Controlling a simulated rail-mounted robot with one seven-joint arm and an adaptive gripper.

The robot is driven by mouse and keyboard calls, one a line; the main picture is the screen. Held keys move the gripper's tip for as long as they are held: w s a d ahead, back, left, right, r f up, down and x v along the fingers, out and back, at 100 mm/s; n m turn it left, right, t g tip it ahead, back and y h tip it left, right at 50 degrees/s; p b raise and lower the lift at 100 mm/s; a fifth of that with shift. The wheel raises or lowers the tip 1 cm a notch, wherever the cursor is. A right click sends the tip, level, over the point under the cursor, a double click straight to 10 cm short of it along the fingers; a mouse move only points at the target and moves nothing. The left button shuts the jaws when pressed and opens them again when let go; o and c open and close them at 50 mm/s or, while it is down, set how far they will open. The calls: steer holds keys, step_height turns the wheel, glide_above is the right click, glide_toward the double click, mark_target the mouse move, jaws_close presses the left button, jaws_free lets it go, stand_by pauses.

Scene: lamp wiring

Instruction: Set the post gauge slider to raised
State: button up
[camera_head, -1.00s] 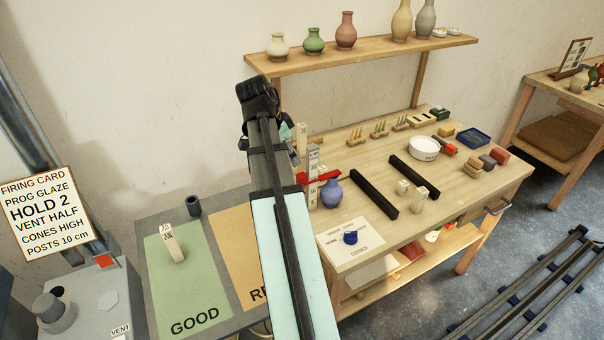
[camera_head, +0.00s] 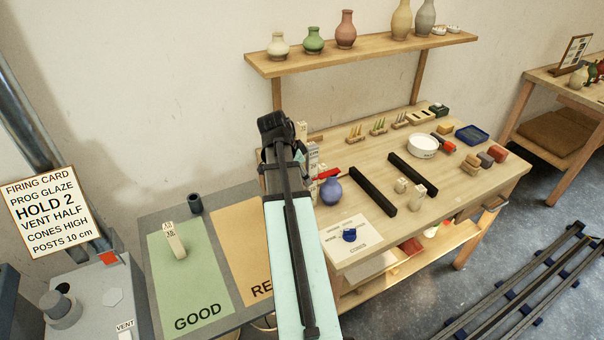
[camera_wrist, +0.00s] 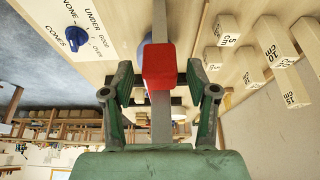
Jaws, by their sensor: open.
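The post gauge's red slider (camera_head: 328,173) shows in the head view just right of my arm, by the blue vase. The pale gauge post (camera_head: 313,155) is partly hidden by my arm. In the wrist view the red slider (camera_wrist: 160,67) sits on the grey gauge bar (camera_wrist: 161,22), centred between my fingers. My gripper (camera_wrist: 160,76) is open, with a finger on each side of the slider and a visible gap on both sides. Whether the slider is fully between the fingertips in depth I cannot tell. In the head view my arm hides the fingers.
The blue vase (camera_head: 331,191) stands close beside the gauge. Two black bars (camera_head: 372,190) lie to its right, and the cones dial card (camera_head: 356,238) is in front. Labelled posts (camera_wrist: 275,42) stand to the right in the wrist view. A post (camera_head: 175,240) stands on the green GOOD area.

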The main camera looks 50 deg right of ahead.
mark_target(307, 160)
jaws_close()
step_height(307, 160, up, 8)
steer(key=p, duration=0.3)
steer(key=shift+d+r, duration=0.1)
steer(key=shift+r, duration=0.05)
jaws_free()
steer(key=v, duration=1.2)
